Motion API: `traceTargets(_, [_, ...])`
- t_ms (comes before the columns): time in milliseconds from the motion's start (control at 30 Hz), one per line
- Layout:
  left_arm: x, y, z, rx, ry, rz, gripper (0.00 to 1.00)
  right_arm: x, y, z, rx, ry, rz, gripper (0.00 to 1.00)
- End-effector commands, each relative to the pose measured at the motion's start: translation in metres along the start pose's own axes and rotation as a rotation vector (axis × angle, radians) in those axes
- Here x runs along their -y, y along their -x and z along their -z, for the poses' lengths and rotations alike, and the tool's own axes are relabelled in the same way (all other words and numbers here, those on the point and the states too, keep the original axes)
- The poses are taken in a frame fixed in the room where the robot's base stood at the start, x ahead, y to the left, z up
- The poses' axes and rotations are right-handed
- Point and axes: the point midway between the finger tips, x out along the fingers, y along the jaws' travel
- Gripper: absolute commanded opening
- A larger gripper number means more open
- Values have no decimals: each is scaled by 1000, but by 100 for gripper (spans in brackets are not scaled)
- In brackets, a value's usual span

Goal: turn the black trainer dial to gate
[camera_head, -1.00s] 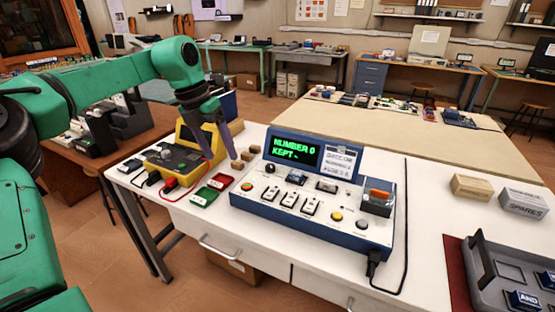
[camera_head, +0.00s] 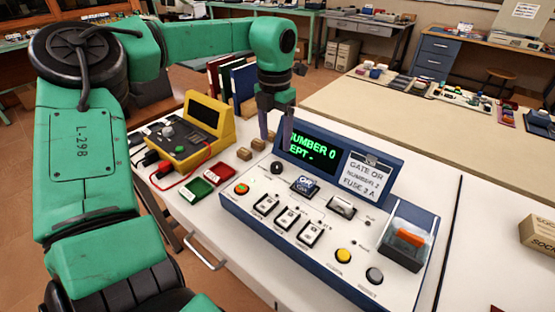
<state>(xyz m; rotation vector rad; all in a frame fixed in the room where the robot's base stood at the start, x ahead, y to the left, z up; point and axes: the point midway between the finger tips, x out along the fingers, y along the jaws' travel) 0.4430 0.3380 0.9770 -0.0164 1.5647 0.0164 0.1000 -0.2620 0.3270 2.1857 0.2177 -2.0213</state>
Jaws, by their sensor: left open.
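The blue and white trainer (camera_head: 330,262) stands on the white bench. Its small black dial (camera_head: 277,168) is at the upper left of the sloping panel; its pointer setting is too small to read. My left gripper (camera_head: 275,138) is open, fingers pointing down, just above and behind the dial in the picture. I cannot tell whether it touches it; nothing shows between the fingers. The screen (camera_head: 308,155), partly covered by a finger, shows green "NUMBER 0" and "KEPT -". The card (camera_head: 365,177) reads "GATE OR, NUMBER 2, FUSE 2 A". My right gripper is not in view.
The yellow meter (camera_head: 180,140), red box (camera_head: 219,173) and green box (camera_head: 196,190) are left of the trainer. Small wooden blocks (camera_head: 244,153) lie behind it. A cardboard box (camera_head: 540,235) is at the right.

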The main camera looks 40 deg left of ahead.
Motion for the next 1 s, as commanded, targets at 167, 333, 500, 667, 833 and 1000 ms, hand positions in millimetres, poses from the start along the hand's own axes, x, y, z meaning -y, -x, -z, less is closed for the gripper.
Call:
traceTargets(167, [0, -48, 1, -5, 0, 2, 72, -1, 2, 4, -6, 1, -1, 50])
traceTargets(333, [0, -77, 0, -2, 1, 1, 72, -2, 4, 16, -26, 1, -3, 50])
traceTargets(500, [0, -84, 0, 1, 1, -1, 72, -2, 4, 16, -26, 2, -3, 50])
traceTargets(667, [0, -84, 0, 1, 1, -1, 68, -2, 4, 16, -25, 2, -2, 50])
traceTargets(833, [0, -83, 0, 1, 1, -1, 3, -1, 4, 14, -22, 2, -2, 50])
traceTargets(1000, [0, -83, 0, 1, -1, -1, 0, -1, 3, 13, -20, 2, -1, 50])
